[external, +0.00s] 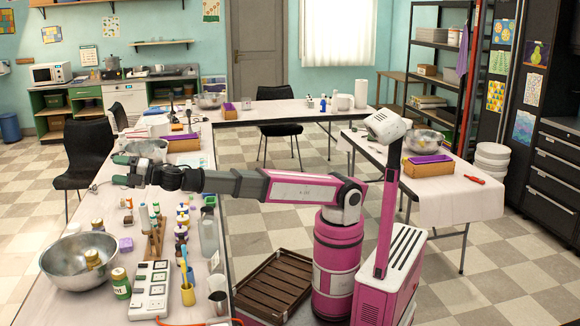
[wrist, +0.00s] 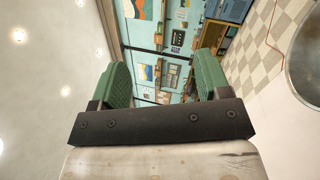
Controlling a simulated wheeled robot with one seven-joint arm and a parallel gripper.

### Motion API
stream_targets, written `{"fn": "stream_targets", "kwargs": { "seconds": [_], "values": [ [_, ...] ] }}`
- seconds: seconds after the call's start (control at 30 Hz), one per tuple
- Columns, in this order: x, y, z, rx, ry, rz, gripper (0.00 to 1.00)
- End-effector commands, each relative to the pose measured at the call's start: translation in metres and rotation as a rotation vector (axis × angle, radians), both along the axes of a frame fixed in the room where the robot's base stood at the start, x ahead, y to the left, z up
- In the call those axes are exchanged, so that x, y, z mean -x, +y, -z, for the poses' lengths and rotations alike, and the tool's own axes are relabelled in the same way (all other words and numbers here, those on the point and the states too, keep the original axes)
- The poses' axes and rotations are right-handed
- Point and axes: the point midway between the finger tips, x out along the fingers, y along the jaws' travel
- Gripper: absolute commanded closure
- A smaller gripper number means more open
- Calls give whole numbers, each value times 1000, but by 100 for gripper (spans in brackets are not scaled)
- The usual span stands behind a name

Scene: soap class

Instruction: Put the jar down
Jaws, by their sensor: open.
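My gripper (external: 120,170) is over the long table on the left, with its arm stretched out level from the right. In the wrist view, its two green fingers (wrist: 162,76) stand wide apart with nothing between them. A jar with a green and pale label (external: 121,283) stands upright on the near part of the table, beside a large steel bowl (external: 62,272). Another small jar (external: 92,259) is in that bowl. Both are well in front of my gripper and apart from it. I cannot tell which jar the task means.
A second steel bowl (external: 152,149) is close to my gripper; a bowl rim also shows in the wrist view (wrist: 289,82). Several bottles, a bottle rack (external: 153,240), a white power strip (external: 151,290) and a yellow cup (external: 188,294) crowd the near table.

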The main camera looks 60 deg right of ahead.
Motion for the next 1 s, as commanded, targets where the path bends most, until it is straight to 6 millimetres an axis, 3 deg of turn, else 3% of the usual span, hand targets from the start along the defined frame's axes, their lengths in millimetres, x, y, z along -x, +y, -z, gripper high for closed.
{"fn": "stream_targets", "kwargs": {
  "seconds": [0.2,0.43,0.7,1.0],
  "values": [
    [-24,-10,17,-187,395,51,30],
    [-28,-10,48,-314,835,78,30],
    [1,4,80,-363,1343,56,30],
    [35,15,88,-341,1657,4,30]
  ]
}}
